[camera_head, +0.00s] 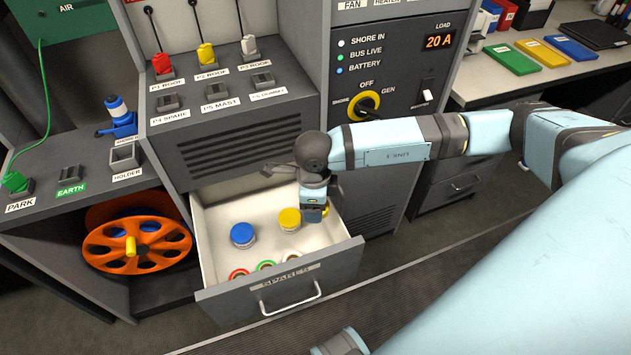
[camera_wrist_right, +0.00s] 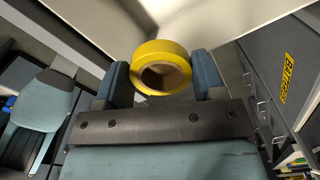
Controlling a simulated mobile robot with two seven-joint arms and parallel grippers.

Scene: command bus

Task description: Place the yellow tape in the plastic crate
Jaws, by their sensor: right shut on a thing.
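The yellow tape (camera_wrist_right: 152,49) is a ring with a brown core, between the two blue fingers of my right gripper (camera_wrist_right: 162,80) in the right wrist view. The fingers are shut on it. In the head view my right gripper (camera_head: 315,213) is over the right side of the open drawer, and only a sliver of the yellow tape (camera_head: 325,210) shows beside it. I see no plastic crate in either view.
The open spares drawer (camera_head: 332,253) holds a blue-lidded jar (camera_head: 242,235), a yellow-lidded jar (camera_head: 289,219) and several coloured rings near its front. An orange reel (camera_head: 130,248) stands left of it. The switch panel (camera_head: 225,110) overhangs the drawer's back. A worktop (camera_head: 480,95) is at the upper right.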

